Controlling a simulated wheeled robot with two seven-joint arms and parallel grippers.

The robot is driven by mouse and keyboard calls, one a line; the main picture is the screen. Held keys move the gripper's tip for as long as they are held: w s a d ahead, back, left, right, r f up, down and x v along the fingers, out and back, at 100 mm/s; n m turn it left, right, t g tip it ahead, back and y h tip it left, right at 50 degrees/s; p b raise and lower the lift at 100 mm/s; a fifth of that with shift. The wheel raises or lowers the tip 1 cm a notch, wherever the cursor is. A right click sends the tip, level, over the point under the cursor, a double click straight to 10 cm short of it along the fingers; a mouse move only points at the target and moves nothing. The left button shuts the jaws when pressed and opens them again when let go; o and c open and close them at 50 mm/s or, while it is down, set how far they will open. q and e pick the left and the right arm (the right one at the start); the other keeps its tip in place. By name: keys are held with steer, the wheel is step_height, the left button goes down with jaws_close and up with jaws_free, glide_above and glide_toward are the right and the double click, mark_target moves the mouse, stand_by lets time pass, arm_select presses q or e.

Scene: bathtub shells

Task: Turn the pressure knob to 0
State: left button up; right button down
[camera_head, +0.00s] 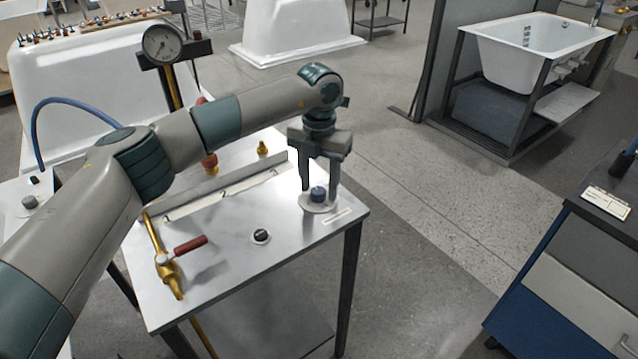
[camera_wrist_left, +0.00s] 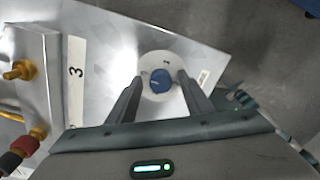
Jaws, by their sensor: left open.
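The pressure knob is a blue knob (camera_head: 318,194) on a round pale dial plate near the right corner of the metal table (camera_head: 215,290). It also shows in the left wrist view (camera_wrist_left: 161,79), between and just beyond the fingertips. A light pointer mark shows on the knob, but its exact setting is too small to read. My left gripper (camera_head: 319,180) points down over the knob. Its two fingers (camera_wrist_left: 158,85) are open, one on each side of the knob. I cannot tell whether they touch it. My right gripper is not in view.
A round gauge (camera_head: 162,43) stands on a post at the back of the table. A brass valve with a red handle (camera_head: 190,245) and a small black knob (camera_head: 261,236) are on the table. A blue-fronted cabinet (camera_head: 560,300) stands at the right, across open floor.

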mark_target(319, 189)
arm_select(q)
steer(key=shift+r, duration=0.15)
steer(key=shift+r, duration=0.2)
step_height(319, 189, up, 17)
steer(key=b, duration=0.2)
steer(key=shift+f, duration=0.15)
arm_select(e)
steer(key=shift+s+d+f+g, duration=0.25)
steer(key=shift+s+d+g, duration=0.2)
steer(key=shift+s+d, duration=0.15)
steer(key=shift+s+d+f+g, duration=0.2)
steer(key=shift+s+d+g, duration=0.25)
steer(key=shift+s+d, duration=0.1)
